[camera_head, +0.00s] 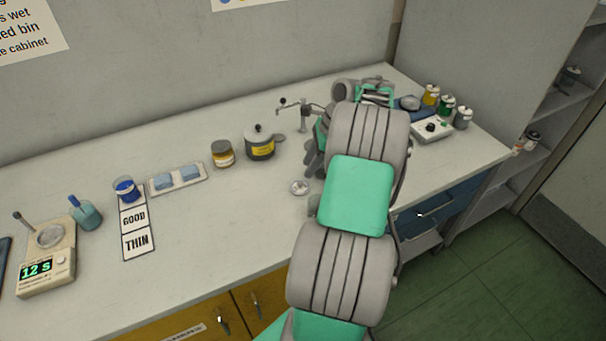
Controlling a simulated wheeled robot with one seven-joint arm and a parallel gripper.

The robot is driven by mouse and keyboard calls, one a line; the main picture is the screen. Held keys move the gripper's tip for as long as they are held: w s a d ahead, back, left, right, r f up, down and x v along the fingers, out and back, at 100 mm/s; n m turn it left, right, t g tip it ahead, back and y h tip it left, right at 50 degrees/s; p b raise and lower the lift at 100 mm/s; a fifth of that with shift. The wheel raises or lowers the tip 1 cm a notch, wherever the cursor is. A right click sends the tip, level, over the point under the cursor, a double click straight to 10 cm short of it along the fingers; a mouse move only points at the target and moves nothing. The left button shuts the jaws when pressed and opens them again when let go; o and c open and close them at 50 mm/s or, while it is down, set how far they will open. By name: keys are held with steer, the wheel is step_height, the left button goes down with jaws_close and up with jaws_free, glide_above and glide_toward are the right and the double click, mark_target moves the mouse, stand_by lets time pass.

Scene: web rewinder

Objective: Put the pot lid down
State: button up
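A small dark pot (261,149) with a yellow label and a side handle stands on the counter, left of my arm. A grey lid (258,133) with a small knob appears to sit on top of it. A small round pale disc (299,187) lies on the counter beside my arm; I cannot tell what it is. My grey and green arm reaches over the counter and hides much of what is behind it. Some dark parts of my gripper (314,157) seem to show at the arm's left edge. Its fingertips and anything in them are hidden.
A metal stand or tap (302,115) rises behind the pot. Several jars and a scale (432,130) stand right. The front-middle counter is clear.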

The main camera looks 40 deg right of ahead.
steer(key=p+v, duration=0.1)
steer(key=v, duration=0.4)
steer(key=w+a+r+n+h, duration=0.1)
steer(key=w+a+r+n, duration=0.3)
steer(key=a, duration=0.5)
steer(key=w+a+r+n, duration=0.1)
steer(key=a+r+n, duration=0.2)
steer(key=a+n, duration=0.35)
steer(key=s+a+n+h, duration=0.15)
steer(key=a+n, duration=0.25)
steer(key=a, duration=0.4)
steer(key=s+a+n, duration=0.3)
steer(key=a+n, duration=0.1)
steer(key=a, duration=0.3)
steer(key=s+a+f+n, duration=0.1)
steer(key=s+a+n, duration=0.3)
steer(key=s+n, duration=0.3)
steer(key=shift+s+a+f+t+h, duration=0.3)
steer(key=shift+s+h, duration=0.15)
